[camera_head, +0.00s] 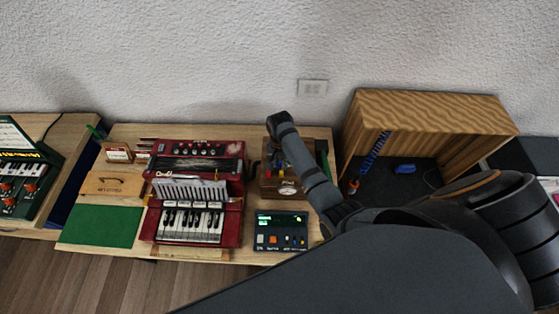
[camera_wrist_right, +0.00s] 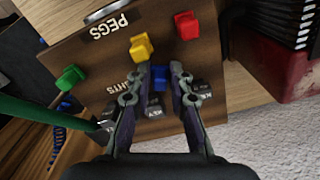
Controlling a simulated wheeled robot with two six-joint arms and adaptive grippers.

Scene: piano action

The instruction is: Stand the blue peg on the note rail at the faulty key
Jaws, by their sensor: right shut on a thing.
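My right gripper (camera_wrist_right: 160,82) is shut on the blue peg (camera_wrist_right: 160,76) at the wooden peg box (camera_wrist_right: 105,75). Whether the peg is clear of its hole I cannot tell. Yellow (camera_wrist_right: 140,47), red (camera_wrist_right: 187,25) and green (camera_wrist_right: 70,78) pegs stand around it in the box. In the head view my right arm partly covers the box (camera_head: 268,187). The red keyboard instrument (camera_head: 232,212) stands left of the box, with its piano keys (camera_head: 192,224) facing the front. A pale row of action parts (camera_head: 190,190) lies behind the keys. I cannot pick out the faulty key. My left gripper is out of view.
A small panel with a lit screen (camera_head: 281,219) lies in front of the peg box. A green mat (camera_head: 103,226) and a wooden plate (camera_head: 112,186) lie left of the instrument. An open wooden cabinet (camera_head: 430,112) stands to the right, with a blue object (camera_head: 405,168) inside.

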